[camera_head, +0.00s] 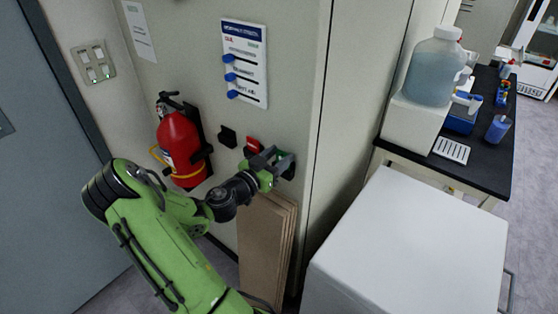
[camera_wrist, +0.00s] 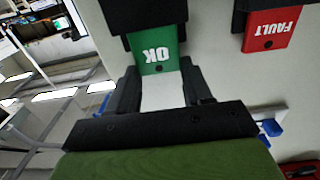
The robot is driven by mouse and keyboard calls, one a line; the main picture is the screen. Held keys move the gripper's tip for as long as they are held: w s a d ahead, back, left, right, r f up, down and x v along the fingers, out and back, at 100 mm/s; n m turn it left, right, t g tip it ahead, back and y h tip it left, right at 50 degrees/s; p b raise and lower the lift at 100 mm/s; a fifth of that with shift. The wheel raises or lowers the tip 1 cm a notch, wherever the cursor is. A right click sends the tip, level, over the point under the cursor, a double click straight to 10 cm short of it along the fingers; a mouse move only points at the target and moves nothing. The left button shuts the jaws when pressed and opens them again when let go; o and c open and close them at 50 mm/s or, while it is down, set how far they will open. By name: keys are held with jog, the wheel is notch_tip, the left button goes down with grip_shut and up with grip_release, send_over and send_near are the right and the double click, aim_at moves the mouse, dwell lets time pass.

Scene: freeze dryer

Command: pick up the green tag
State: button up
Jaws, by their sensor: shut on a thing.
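The green tag (camera_wrist: 157,50) reads "OK" and shows upside down in the wrist view, at the top centre. Its far end sits in or against a black holder (camera_wrist: 150,14) on the wall. My gripper (camera_wrist: 160,72) has one finger on each side of the tag's near end and is shut on it. In the head view my gripper (camera_head: 272,158) is at the wall panel, right of the red tag, and largely hides the green tag.
A red "FAULT" tag (camera_wrist: 268,28) sits in a neighbouring black holder; it also shows in the head view (camera_head: 253,146). A fire extinguisher (camera_head: 180,145) hangs to the left. Brown boards (camera_head: 264,245) lean below my gripper. A white cabinet (camera_head: 410,245) stands at the right.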

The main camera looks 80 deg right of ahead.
notch_tip(320, 180, up, 3)
jog(key=shift+f, duration=0.1)
jog(key=b+v, duration=0.2)
jog(key=v, duration=1.6)
notch_tip(320, 180, up, 7)
jog(key=p, duration=0.4)
jog(key=shift+f, duration=0.15)
